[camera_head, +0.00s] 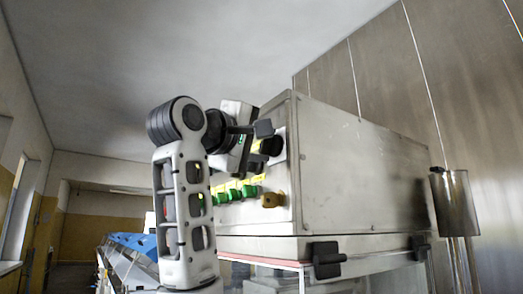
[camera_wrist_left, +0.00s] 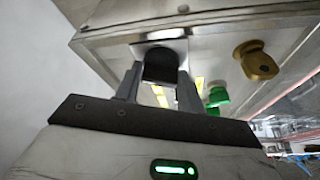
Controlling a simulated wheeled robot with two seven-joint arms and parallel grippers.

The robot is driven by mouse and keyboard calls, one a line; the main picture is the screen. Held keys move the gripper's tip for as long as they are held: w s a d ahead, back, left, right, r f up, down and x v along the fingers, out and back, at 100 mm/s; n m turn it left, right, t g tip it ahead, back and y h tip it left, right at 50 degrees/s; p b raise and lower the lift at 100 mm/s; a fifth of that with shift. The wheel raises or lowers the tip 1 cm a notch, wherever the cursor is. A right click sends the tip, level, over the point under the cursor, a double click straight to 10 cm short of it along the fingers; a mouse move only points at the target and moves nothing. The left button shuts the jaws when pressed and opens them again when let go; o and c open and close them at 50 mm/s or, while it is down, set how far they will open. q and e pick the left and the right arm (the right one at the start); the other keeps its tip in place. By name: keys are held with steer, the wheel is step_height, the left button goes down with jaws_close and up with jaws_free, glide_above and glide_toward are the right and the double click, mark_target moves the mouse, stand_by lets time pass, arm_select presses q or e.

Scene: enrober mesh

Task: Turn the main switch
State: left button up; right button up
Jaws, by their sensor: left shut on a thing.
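The main switch (camera_wrist_left: 160,65) is a black knob on a pale plate on the steel control box. In the left wrist view it sits between the two fingers of my left gripper (camera_wrist_left: 158,84), which is shut on it. In the head view the black switch (camera_head: 273,146) shows near the top of the box's front panel, with my left gripper (camera_head: 262,138) at it, partly hiding it. My right gripper is in neither view.
Below the switch are a brass-coloured knob (camera_head: 272,200) and several green knobs (camera_head: 240,191). The steel control box (camera_head: 360,180) fills the middle, with black latches (camera_head: 327,260) under it. A metal cylinder (camera_head: 454,203) stands at right.

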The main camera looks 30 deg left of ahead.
arm_select(q)
steer(key=m+h, duration=0.1)
steer(key=m, duration=0.1)
steer(key=m+t+h+b, duration=0.1)
steer(key=m, duration=0.2)
steer(key=shift+a+f, duration=0.15)
steer(key=shift+f, duration=0.05)
steer(key=m+h, duration=0.1)
steer(key=m, duration=0.3)
steer(key=m+h, duration=0.2)
steer(key=m, duration=0.1)
steer(key=shift+w+a+m+t+h, duration=0.1)
steer(key=shift+m+t+h, duration=0.2)
steer(key=shift+m, duration=0.1)
steer(key=shift+r+m+h, duration=0.1)
steer(key=shift+m+h, duration=0.4)
steer(key=shift+m, duration=0.5)
steer(key=shift+m+h+p, duration=0.35)
steer(key=shift+m+h, duration=0.05)
steer(key=shift+m, duration=1)
steer(key=shift+h, duration=0.4)
steer(key=o, duration=1)
steer(key=shift+c, duration=0.2)
